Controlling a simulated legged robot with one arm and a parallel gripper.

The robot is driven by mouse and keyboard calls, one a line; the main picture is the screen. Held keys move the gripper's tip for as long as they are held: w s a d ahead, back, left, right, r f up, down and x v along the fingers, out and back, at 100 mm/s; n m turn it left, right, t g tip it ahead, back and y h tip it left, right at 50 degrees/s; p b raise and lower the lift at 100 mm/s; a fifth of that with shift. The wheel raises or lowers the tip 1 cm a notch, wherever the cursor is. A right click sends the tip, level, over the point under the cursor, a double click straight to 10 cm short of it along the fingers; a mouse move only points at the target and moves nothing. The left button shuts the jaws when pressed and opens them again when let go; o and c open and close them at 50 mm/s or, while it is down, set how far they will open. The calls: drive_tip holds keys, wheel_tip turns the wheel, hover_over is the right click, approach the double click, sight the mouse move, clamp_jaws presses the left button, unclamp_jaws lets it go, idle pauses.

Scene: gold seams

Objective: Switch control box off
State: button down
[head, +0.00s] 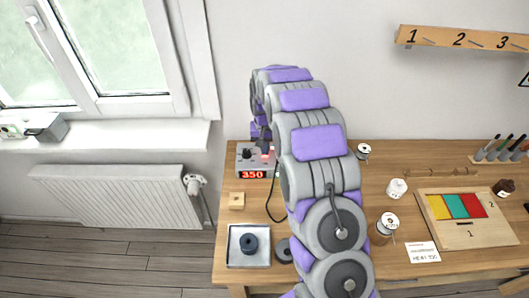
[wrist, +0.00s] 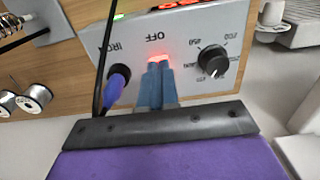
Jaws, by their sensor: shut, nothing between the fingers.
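The control box (head: 247,168) is a grey unit at the back left of the wooden table, with a red lit display reading 350. In the wrist view its panel (wrist: 200,55) appears upside down, with an OFF label, a black knob (wrist: 212,60) and an IRON socket with a purple plug (wrist: 118,82). A red glowing switch (wrist: 160,57) sits by the OFF label. My gripper (wrist: 158,68) is shut and empty, its blue fingertips right at the switch and partly hiding it. Whether they touch it I cannot tell.
A black cable (wrist: 103,65) runs up from the plug, left of my fingers. A metal tray (head: 235,255) with a dark spool and a small wooden block (head: 237,201) lie in front of the box. Spools (head: 388,222) and a colour-tile board (head: 435,232) are to the right.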

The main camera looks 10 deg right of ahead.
drive_tip(key=shift+f, duration=0.55)
idle(0.4)
drive_tip(key=shift+r, duration=0.15)
drive_tip(key=shift+r+p, duration=1.45)
drive_tip(key=shift+r, duration=1.9)
drive_tip(key=s+r+n, duration=0.1)
drive_tip(key=s+r, duration=0.6)
drive_tip(key=s, duration=0.3)
drive_tip(key=s+r, duration=0.6)
drive_tip(key=s, duration=0.4)
drive_tip(key=s+r+n+g, duration=0.1)
drive_tip(key=s, duration=2.5)
drive_tip(key=shift+r+g, duration=0.25)
drive_tip(key=shift+g, duration=0.15)
